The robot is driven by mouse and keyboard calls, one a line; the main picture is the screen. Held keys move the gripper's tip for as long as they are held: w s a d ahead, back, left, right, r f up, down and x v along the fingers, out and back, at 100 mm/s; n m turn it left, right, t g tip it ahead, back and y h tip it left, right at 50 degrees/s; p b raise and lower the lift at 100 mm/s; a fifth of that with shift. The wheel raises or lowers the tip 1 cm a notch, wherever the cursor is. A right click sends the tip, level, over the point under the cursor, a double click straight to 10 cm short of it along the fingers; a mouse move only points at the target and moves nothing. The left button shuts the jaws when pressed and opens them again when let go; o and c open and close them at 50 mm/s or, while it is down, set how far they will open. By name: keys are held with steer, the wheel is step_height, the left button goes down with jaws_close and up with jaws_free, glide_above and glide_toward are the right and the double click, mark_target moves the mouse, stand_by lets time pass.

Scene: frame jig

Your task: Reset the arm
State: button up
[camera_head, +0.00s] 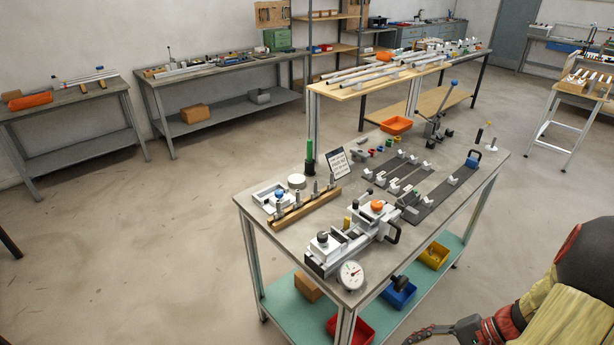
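My arm (560,300) shows at the bottom right corner of the head view, with a dark rounded part and yellow and red sections. It is folded low beside the near workbench (225,240)'s right side, over the floor. What looks like my gripper (432,334) is a small dark end at the bottom edge, partly cut off. It appears apart from the bench. Whether its fingers are open or shut cannot be made out, and I see nothing held in it.
The near bench carries a clamp jig (350,238), a dial gauge (350,275), rails (440,195) and a toggle clamp (437,130). Blue (398,293), yellow (434,256) and red (350,330) bins sit on its lower shelf. Other benches stand behind. Floor at right (540,200) is clear.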

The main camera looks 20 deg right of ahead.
steer(key=w+a+r+n+t+h+p, duration=0.1)
steer(key=w+a+r+n+h, duration=0.1)
steer(key=a+r+n+h, duration=0.2)
steer(key=w+a+r+n+t+h+p, duration=0.1)
steer(key=w+a+r+n+h, duration=0.2)
steer(key=a+r+n, duration=0.7)
steer(key=a+r, duration=0.3)
steer(key=r, duration=0.3)
steer(key=a+r+h, duration=0.1)
steer(key=a+r, duration=0.2)
steer(key=r, duration=0.4)
steer(key=shift+w+r, duration=0.15)
steer(key=shift+r, duration=0.1)
steer(key=shift+d, duration=0.1)
